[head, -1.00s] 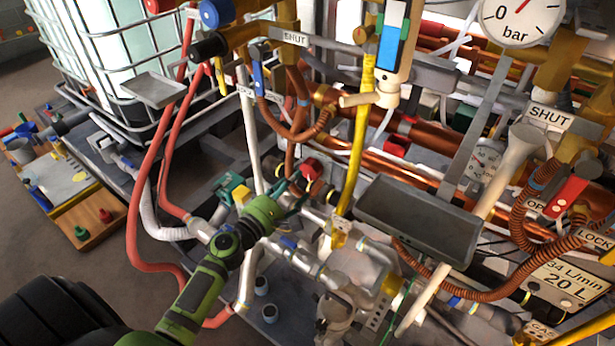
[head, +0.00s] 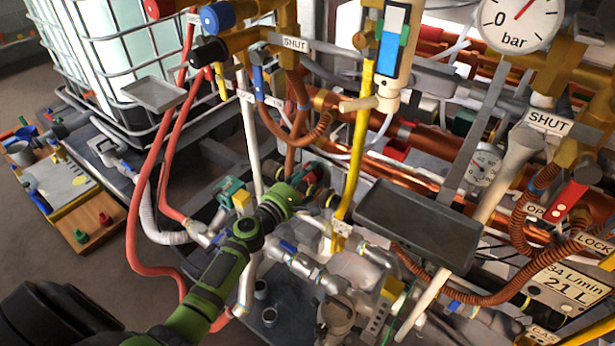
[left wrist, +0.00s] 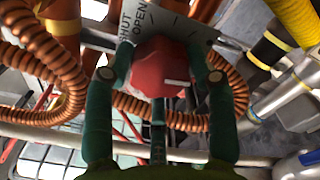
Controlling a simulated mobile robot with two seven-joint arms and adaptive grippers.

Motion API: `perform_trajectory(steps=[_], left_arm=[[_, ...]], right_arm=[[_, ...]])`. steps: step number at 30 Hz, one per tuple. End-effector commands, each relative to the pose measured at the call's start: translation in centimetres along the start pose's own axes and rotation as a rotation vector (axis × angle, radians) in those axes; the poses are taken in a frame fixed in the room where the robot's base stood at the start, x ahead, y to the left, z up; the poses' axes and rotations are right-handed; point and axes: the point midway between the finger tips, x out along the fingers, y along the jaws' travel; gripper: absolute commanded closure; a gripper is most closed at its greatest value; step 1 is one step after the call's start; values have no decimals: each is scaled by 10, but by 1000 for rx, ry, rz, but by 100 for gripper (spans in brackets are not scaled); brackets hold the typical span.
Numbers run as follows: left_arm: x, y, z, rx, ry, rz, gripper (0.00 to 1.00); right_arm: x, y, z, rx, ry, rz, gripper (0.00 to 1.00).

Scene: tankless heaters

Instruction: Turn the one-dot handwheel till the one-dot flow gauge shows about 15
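A red handwheel (left wrist: 160,68) with a white mark fills the middle of the left wrist view, in front of a plate lettered SHUT and OPEN. I cannot make out dots on it. My left gripper (left wrist: 160,76) is open, with one green finger on each side of the handwheel; I cannot tell whether they touch it. In the head view the left gripper (head: 296,188) reaches in among the pipes and partly hides the red handwheel (head: 319,170). A display (head: 562,282) reads 34 L/min and 21 L. A tube gauge (head: 390,50) shows blue; its scale is unreadable. My right gripper is out of view.
Copper coil hoses (left wrist: 52,60) surround the handwheel closely. A grey tray (head: 418,222) stands right of my left gripper, with a yellow pipe (head: 360,145) between them. Red hoses (head: 140,185) hang left of the arm. A bar dial (head: 522,20) is at the top right.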

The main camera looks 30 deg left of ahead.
Motion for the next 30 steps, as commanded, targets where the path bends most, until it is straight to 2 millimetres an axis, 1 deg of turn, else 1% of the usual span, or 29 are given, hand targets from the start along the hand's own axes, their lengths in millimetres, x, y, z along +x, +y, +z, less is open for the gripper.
perform_trajectory(steps=[9, 14, 18, 19, 22, 30], left_arm=[[0, -1, 0, 47, -3, -1, 77], [0, -2, 0, 134, -4, -1, 77], [0, -2, 0, 248, -5, -1, 77], [0, -2, 0, 273, -5, -1, 77], [0, -2, 0, 368, -5, -1, 77], [0, -2, 0, 626, -5, -1, 77]], right_arm=[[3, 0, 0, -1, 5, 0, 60], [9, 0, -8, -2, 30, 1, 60], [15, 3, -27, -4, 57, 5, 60], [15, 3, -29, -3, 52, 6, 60], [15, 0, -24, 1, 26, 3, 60], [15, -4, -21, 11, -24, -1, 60]])
